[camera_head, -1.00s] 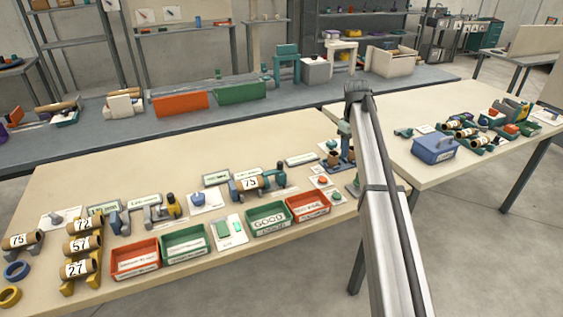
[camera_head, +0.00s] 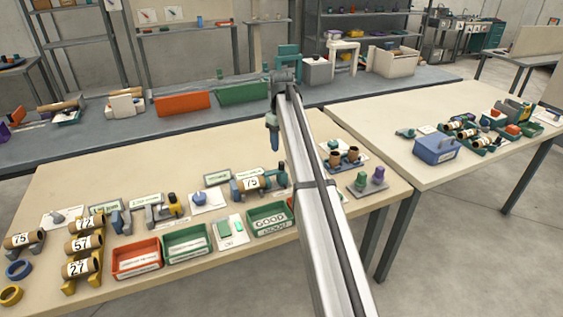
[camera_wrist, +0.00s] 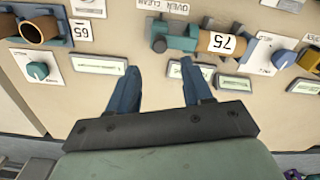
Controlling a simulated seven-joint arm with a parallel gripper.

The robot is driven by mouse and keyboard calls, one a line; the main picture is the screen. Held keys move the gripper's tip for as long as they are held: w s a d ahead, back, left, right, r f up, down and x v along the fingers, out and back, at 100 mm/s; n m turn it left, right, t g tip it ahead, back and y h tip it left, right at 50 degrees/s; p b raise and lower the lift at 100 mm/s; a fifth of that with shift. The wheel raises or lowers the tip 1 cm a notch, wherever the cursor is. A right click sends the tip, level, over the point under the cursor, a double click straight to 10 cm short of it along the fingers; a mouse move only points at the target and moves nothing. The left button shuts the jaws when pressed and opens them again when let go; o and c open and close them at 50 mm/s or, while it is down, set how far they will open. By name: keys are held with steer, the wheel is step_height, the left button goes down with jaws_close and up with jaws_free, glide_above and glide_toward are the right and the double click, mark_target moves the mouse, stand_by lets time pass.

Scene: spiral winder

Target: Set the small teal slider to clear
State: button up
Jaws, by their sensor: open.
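A white plate (camera_head: 229,232) with small green pieces on it lies at the front of the bench, between the trays, in the head view. One green piece (camera_head: 238,226) may be the teal slider; its setting is too small to read. My gripper (camera_head: 272,147) hangs above the back of the bench, behind the tube marked 75 (camera_head: 252,183). In the wrist view my gripper (camera_wrist: 160,68) is open with nothing between its fingers. That tube, with a teal block (camera_wrist: 177,42) at its end, lies beyond the fingertips. Printed lettering at the top edge is partly cut off.
Green trays (camera_head: 186,243) and a red tray (camera_head: 137,258) line the front edge. A plate with a blue knob (camera_head: 199,198) stands behind them. A teal knob (camera_wrist: 38,71) and a brown tube (camera_wrist: 40,31) are left in the wrist view. My arm hides part of the bench.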

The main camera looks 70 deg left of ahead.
mark_target(282, 162)
step_height(282, 162, down, 9)
steer(key=shift+r, duration=0.2)
steer(key=shift+c, duration=0.2)
jaws_close()
stand_by(0.5)
